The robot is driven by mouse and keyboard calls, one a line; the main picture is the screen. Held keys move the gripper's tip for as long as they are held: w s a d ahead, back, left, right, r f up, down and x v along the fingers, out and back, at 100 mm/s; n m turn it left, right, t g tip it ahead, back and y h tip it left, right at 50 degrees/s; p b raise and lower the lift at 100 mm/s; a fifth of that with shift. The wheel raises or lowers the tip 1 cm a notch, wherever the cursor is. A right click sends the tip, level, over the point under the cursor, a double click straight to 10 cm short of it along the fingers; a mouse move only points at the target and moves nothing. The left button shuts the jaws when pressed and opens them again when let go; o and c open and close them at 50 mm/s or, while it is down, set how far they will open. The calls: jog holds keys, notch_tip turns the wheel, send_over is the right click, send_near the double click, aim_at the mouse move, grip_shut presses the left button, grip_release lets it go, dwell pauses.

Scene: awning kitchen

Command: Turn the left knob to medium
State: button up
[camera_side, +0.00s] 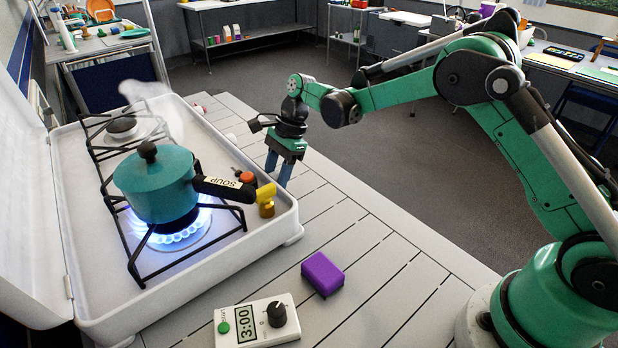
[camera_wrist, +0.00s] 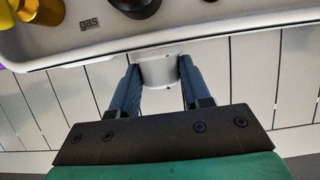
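The yellow knob (camera_side: 266,200) is at the near end of the white stove's front side (camera_side: 245,240); taking left as seen from that side, it is the left knob. Its yellow part (camera_wrist: 42,10) shows at the wrist view's top left, cut by the edge. An orange-red knob (camera_side: 246,177) sits farther along, partly behind the pot handle. A blue flame (camera_side: 180,232) burns under the teal pot. My gripper (camera_side: 279,172) points down outside the stove's front edge, beyond the yellow knob. In the wrist view its fingers (camera_wrist: 160,85) are apart, with no knob between them.
The steaming teal pot (camera_side: 155,185) stands on the near burner, its black "SOUP" handle (camera_side: 225,188) reaching over the front side near the knobs. A purple block (camera_side: 322,273) and a timer reading 3:00 (camera_side: 256,322) lie on the slatted table.

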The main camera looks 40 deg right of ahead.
grip_shut()
jog(key=shift+s+t, duration=0.1)
jog(key=shift+t, duration=0.3)
jog(key=shift+s+n+t, duration=0.2)
jog(key=shift+n+t, duration=0.2)
jog(key=shift+t, duration=0.8)
jog(key=shift+s+f+n+t, duration=0.15)
jog(key=shift+n+t, duration=0.25)
jog(key=shift+t, duration=1.7)
jog(key=o, duration=1)
grip_release()
jog(key=shift+o, duration=0.2)
